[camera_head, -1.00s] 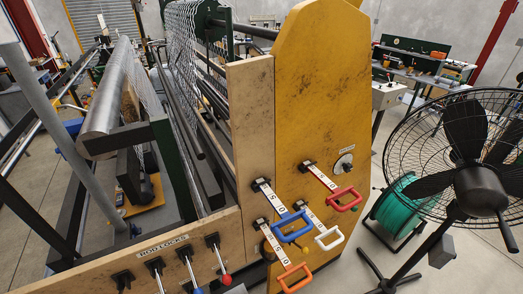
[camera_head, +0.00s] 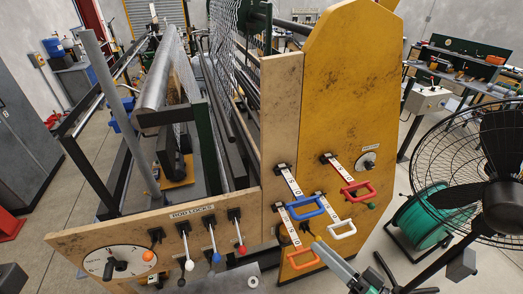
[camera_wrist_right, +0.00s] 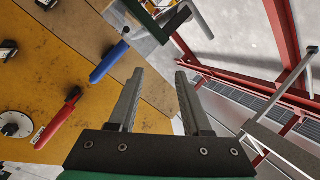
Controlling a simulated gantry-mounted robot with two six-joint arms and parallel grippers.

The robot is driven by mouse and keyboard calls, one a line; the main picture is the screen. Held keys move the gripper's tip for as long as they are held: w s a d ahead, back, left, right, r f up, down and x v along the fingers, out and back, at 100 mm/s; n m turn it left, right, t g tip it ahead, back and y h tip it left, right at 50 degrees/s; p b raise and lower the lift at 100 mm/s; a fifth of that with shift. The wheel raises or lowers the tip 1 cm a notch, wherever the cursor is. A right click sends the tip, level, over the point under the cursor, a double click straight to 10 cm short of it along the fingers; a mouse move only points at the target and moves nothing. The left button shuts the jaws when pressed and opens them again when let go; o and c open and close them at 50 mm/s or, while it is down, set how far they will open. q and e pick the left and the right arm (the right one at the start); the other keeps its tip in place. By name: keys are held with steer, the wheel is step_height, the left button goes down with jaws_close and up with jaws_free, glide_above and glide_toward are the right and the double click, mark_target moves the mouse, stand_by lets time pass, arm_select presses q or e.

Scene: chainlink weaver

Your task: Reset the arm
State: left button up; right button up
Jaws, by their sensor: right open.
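My right gripper (camera_head: 335,262) comes in at the bottom right of the head view, beside the lever handles on the yellow panel (camera_head: 330,100). In the wrist view it (camera_wrist_right: 161,82) is open, with nothing between its two grey fingers. The panel carries levers with a red handle (camera_head: 357,192), a blue handle (camera_head: 305,209), a white handle (camera_head: 344,229) and an orange handle (camera_head: 300,260). In the wrist view a blue handle (camera_wrist_right: 109,62) and a red handle (camera_wrist_right: 58,118) lie left of the fingers, apart from them. My left gripper is not in view.
The rod locks board (camera_head: 180,232) holds several small levers and a dial (camera_head: 120,263). A black fan (camera_head: 480,180) and a green hose reel (camera_head: 420,215) stand at the right. Bare floor shows at the left.

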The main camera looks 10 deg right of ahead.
steer(key=w+a+r+n+t+y, duration=0.1)
steer(key=w+a+r+n, duration=0.15)
steer(key=r, duration=0.55)
steer(key=w+a+r+n+y, duration=0.1)
steer(key=a+r+n, duration=0.2)
steer(key=r, duration=0.5)
steer(key=s+a+r+n+t+p, duration=0.1)
steer(key=s+a+r+n+t, duration=0.1)
steer(key=r, duration=0.8)
steer(key=s+a+r+n+t+p, duration=0.1)
steer(key=s+r+n+t, duration=0.15)
steer(key=r, duration=0.85)
steer(key=s+d+r+m+t+h, duration=0.5)
steer(key=s+d+r+t+h, duration=0.1)
steer(key=d+r+h, duration=0.1)
steer(key=shift+d+r+m+h, duration=0.15)
steer(key=shift+r+m+h, duration=0.3)
steer(key=shift+h, duration=0.65)
steer(key=shift+w, duration=0.1)
